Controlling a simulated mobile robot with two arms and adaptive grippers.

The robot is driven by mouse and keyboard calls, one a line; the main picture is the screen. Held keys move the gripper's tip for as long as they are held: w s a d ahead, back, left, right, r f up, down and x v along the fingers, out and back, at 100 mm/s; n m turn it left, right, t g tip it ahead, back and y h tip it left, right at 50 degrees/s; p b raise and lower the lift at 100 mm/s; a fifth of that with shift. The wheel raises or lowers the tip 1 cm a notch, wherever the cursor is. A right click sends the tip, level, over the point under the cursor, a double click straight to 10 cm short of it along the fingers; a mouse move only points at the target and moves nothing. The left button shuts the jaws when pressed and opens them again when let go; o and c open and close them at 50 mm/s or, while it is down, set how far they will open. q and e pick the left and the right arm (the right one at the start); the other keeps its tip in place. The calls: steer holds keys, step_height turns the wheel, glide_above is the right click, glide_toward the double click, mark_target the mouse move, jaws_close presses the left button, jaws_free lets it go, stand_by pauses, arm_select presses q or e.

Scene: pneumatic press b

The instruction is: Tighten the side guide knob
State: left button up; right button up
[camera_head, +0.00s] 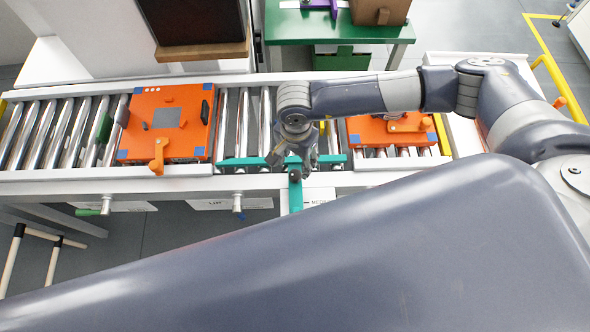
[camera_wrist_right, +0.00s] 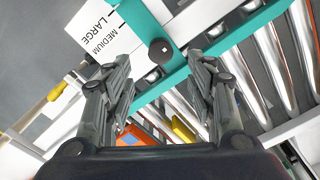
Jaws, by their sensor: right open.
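The side guide is a teal bar (camera_head: 240,161) across the roller conveyor, with a teal arm running toward the front edge. The round dark knob (camera_head: 295,175) sits on that arm. In the right wrist view the knob (camera_wrist_right: 161,51) shows just beyond and between the fingertips, near a white plate (camera_wrist_right: 103,38) marked LARGE and MEDIUM. My right gripper (camera_head: 296,163) points down over the guide close to the knob. In the wrist view its fingers (camera_wrist_right: 160,62) are spread with nothing between them; contact with the knob cannot be seen. My left gripper is out of view.
An orange fixture (camera_head: 185,105) lies on the conveyor (camera_head: 40,175) to the left. A second orange fixture (camera_head: 370,133) lies to the right, partly behind my right arm. A green table (camera_head: 330,27) stands behind. Bare rollers lie between the left fixture and the guide.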

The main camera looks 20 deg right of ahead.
mark_target(296, 173)
step_height(296, 173, down, 9)
steer(key=shift+r+p, duration=0.1)
steer(key=shift+p, duration=0.65)
steer(key=c, duration=1.1)
